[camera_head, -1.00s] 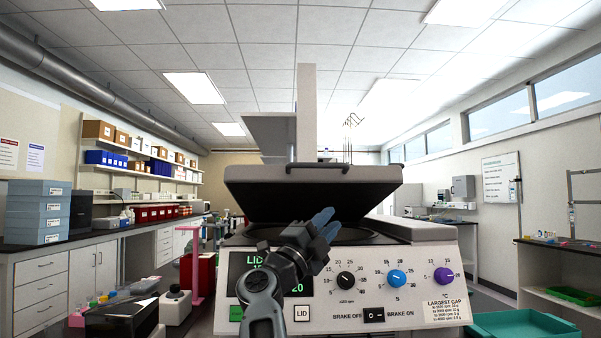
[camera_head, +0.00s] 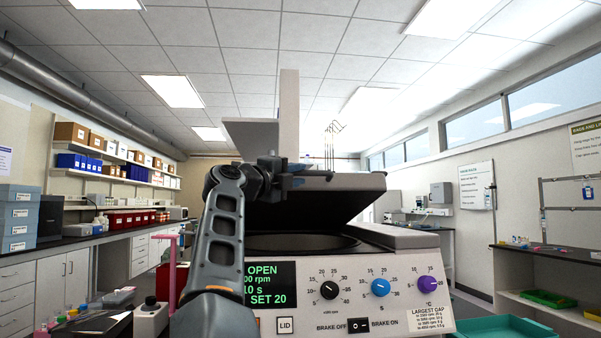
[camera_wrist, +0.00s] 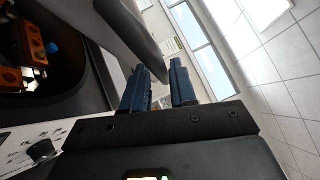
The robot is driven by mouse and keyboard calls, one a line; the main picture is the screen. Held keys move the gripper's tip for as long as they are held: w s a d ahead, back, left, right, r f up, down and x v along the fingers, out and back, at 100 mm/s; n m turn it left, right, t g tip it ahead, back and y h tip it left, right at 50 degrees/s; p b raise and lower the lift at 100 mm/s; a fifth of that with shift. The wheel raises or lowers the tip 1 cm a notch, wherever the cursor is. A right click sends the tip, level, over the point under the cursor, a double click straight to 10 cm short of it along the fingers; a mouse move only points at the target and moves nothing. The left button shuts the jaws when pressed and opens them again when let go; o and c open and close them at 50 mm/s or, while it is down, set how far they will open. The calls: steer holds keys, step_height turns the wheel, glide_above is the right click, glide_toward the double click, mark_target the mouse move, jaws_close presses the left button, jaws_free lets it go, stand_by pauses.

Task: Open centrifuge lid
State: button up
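The centrifuge (camera_head: 400,262) stands in front of me, its display reading OPEN. Its lid (camera_head: 345,186) is partly raised, tilted up at the front, with the dark chamber (camera_head: 300,242) showing below. A dark bar handle runs along the lid's front edge. My gripper (camera_head: 297,174) is at the front edge of the lid, near that handle. In the wrist view my gripper's two blue fingers (camera_wrist: 160,68) stand apart with a clear gap. The lid's edge (camera_wrist: 145,35) is close to the left finger; I cannot tell whether they touch. Orange rotor parts (camera_wrist: 20,60) show inside the chamber.
The control panel has black, blue and purple knobs (camera_head: 381,287) and a LID button (camera_head: 285,325). A tall white post (camera_head: 289,110) rises behind the lid. A bench with boxes is on the left; a teal tray (camera_head: 495,328) is low on the right.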

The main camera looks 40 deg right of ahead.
steer(key=shift+x, duration=1.2)
jaws_close()
